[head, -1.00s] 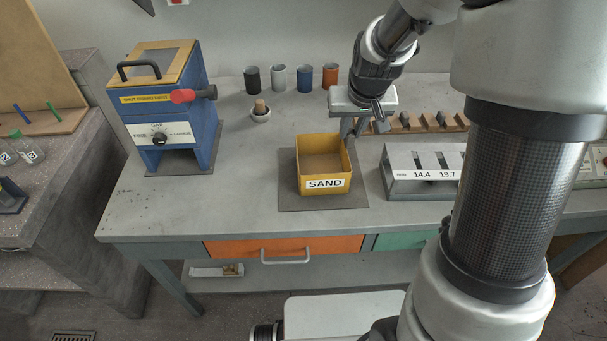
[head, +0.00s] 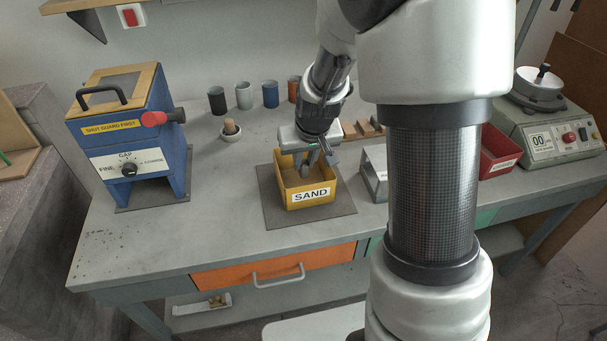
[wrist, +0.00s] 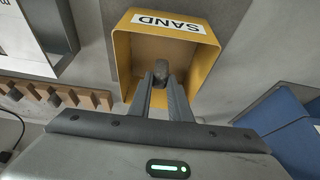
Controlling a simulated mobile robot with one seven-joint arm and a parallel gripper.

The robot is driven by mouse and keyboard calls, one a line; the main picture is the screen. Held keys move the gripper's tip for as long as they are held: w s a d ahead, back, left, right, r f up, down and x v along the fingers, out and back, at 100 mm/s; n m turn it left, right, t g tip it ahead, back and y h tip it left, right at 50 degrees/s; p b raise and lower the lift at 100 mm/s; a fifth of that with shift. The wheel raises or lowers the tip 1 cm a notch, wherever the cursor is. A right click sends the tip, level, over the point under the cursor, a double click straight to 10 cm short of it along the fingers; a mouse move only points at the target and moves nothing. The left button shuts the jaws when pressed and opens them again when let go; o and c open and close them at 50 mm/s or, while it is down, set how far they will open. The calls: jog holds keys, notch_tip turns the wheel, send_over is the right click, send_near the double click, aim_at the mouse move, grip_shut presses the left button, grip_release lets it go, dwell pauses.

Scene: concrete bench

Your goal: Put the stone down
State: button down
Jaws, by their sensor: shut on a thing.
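The stone (wrist: 161,68) is small, dark grey and rounded, and shows between my fingertips in the wrist view. My gripper (wrist: 163,85) is shut on it. In the head view my gripper (head: 308,170) points down over the yellow bin labelled SAND (head: 311,201); the stone is hard to make out there. The bin also shows in the wrist view (wrist: 123,60), with a brownish bottom behind the stone. Whether the stone touches the sand cannot be told.
The bin stands on a dark mat (head: 275,213). A wooden rack (wrist: 60,95) with several dark pieces is near my gripper.

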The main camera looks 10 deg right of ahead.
aim_at(305, 168)
jog(key=shift+f+b, duration=0.4)
jog(key=shift+f, duration=1.45)
jog(key=shift+f, duration=0.1)
jog(key=shift+f, duration=0.15)
jog(key=c, duration=1.6)
grip_release()
jog(key=shift+c, duration=0.2)
jog(key=shift+r, duration=0.2)
